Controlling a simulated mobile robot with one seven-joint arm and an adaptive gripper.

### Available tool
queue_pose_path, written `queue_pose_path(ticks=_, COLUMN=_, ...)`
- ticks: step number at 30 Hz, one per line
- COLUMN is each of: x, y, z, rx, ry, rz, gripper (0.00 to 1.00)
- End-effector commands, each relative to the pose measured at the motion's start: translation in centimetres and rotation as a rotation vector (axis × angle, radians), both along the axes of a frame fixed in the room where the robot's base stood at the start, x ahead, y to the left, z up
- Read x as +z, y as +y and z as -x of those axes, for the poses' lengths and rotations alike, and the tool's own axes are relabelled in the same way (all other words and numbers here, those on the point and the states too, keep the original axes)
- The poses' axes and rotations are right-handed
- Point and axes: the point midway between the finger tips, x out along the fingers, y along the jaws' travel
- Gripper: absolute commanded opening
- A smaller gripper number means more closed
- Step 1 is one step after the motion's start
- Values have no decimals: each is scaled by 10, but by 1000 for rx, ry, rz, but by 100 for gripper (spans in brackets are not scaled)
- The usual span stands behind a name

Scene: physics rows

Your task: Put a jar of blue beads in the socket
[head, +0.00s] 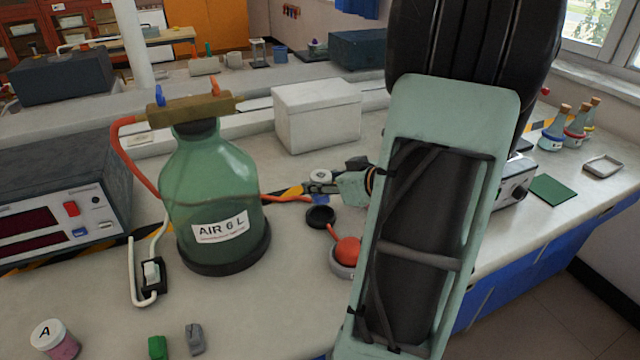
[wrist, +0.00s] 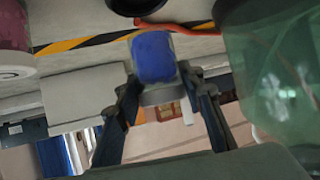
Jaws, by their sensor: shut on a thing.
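My gripper (head: 322,188) is shut on a small jar of blue beads (wrist: 153,57), held between the two fingertips (wrist: 153,80) in the wrist view. In the head view only the jar's pale lid (head: 320,176) shows clearly; the fingers hide most of its body. A black round ring (head: 321,216), which looks like the socket, lies on the bench just in front of and below my gripper. Its dark edge also shows at the top of the wrist view (wrist: 135,5). The jar is apart from the ring. Another jar, marked A, with pink contents (head: 62,345), stands at the front left.
A big green bottle (head: 210,190) stands left of my gripper, with a red hose along the bench. A white box (head: 316,115) stands behind. Green (head: 158,347) and grey (head: 195,339) blocks lie at the front.

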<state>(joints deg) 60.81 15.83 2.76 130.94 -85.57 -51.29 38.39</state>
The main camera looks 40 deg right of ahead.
Motion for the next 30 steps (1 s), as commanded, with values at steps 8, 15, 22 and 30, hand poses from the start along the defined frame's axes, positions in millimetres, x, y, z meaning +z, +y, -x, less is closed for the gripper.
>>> queue_pose_path(ticks=8, x=-22, y=0, z=0, rx=0, ry=-1, rz=2, gripper=9)
queue_pose_path(ticks=15, x=-39, y=0, z=0, rx=0, ry=-1, rz=0, gripper=9)
queue_pose_path(ticks=22, x=-47, y=0, z=0, rx=0, ry=0, rz=-1, gripper=9)
queue_pose_path(ticks=30, x=-47, y=0, z=0, rx=0, ry=0, rz=0, gripper=9)
